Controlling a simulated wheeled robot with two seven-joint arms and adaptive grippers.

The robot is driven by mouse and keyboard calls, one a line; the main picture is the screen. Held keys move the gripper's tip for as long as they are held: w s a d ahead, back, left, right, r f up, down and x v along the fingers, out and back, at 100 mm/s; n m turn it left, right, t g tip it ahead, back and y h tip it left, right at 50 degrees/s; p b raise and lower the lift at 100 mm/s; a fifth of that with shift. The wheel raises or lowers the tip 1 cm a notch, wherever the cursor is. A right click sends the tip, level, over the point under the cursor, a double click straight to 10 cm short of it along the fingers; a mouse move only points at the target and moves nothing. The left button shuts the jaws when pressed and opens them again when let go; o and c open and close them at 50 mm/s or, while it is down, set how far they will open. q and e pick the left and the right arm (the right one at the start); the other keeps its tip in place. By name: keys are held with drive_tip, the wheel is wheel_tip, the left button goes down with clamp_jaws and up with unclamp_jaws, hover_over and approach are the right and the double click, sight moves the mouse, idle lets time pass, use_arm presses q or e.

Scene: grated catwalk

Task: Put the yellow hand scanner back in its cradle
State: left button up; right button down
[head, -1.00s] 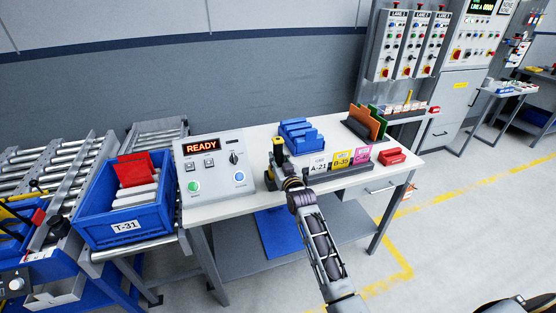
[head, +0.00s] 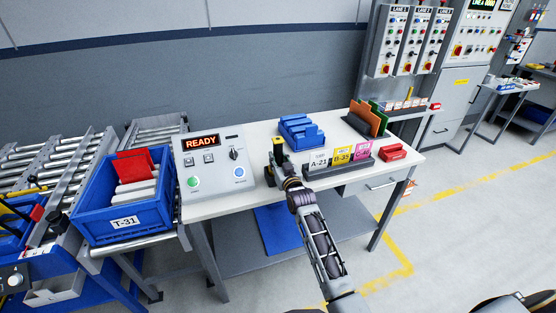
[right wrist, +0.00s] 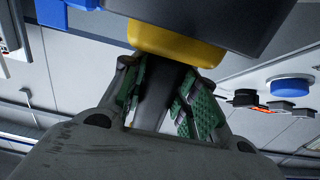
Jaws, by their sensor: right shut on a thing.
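The hand scanner (head: 278,145) is held upright above the white table, with a yellow and dark head. My right gripper (head: 279,170) is shut on its dark handle. In the right wrist view the green-padded fingers (right wrist: 160,100) close on the handle from both sides, under the yellow scanner body (right wrist: 180,42). A blue stepped holder (head: 301,131), which looks like the cradle, stands on the table just behind and right of the scanner. The scanner appears apart from it. My left gripper is out of view.
A grey READY panel (head: 220,170) stands close left of the scanner. Labelled cards (head: 341,155) and a red block (head: 393,152) are to the right, with a folder rack (head: 368,122) behind. A blue bin (head: 125,228) stands left of the table.

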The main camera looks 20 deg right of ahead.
drive_tip(key=c, duration=0.6)
unclamp_jaws()
idle(0.5)
